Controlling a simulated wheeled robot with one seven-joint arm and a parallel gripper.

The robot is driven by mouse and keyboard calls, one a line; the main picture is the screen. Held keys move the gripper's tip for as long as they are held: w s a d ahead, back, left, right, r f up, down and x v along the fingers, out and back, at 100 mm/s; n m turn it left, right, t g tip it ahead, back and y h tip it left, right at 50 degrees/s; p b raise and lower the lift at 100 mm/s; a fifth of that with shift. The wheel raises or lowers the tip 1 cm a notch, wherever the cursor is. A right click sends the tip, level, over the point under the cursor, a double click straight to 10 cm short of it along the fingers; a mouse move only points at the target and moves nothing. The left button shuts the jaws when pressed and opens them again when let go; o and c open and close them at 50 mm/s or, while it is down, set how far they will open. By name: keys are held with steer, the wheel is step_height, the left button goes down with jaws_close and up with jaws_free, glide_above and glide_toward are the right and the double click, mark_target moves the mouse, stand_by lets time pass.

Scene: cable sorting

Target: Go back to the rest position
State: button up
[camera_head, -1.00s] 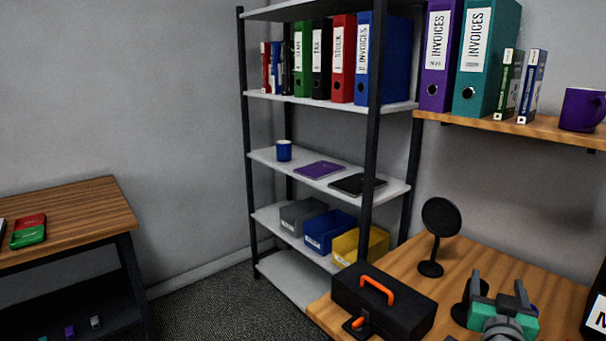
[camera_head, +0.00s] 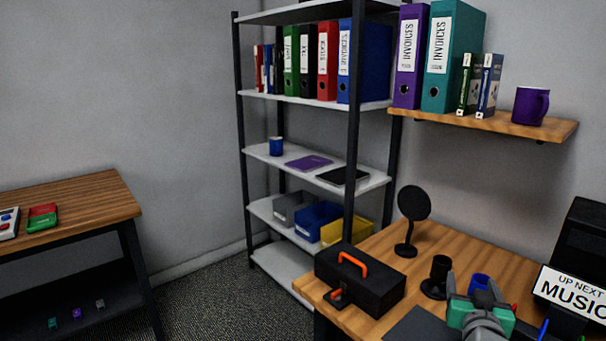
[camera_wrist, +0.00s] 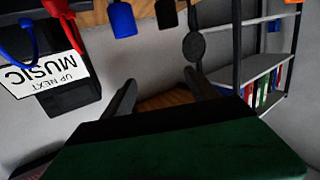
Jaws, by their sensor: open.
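My gripper (camera_head: 474,287) is at the lower right of the head view, over the wooden desk (camera_head: 375,322). Its body is green with grey fingers. The wrist view shows the two dark fingers (camera_wrist: 160,95) spread apart with nothing between them. Nothing is held. The wrist view appears upside down, with the music sign (camera_wrist: 45,80) inverted at the left.
A metal shelf (camera_head: 350,180) stands behind. A side table (camera_head: 90,205) is at the left.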

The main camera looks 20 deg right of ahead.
steer(key=w+a+n+g+y+p, duration=0.1)
steer(key=w+a+n+y+p, duration=0.2)
steer(key=a, duration=0.6)
steer(key=w+a+n+g+y+p, duration=0.2)
steer(key=w+a+y+p, duration=0.25)
steer(key=a, duration=0.55)
steer(key=s+a+r+n+g+y+p, duration=0.1)
steer(key=s+a+r+g+p, duration=0.1)
steer(key=a, duration=0.6)
steer(key=s+a+r+n+g+y+p, duration=0.1)
steer(key=s+a+g+p, duration=0.3)
steer(key=s+a, duration=0.5)
steer(key=shift+a+r+n+y+p, duration=0.15)
steer(key=shift+r+n+y+p, duration=0.35)
steer(key=shift+p, duration=0.6)
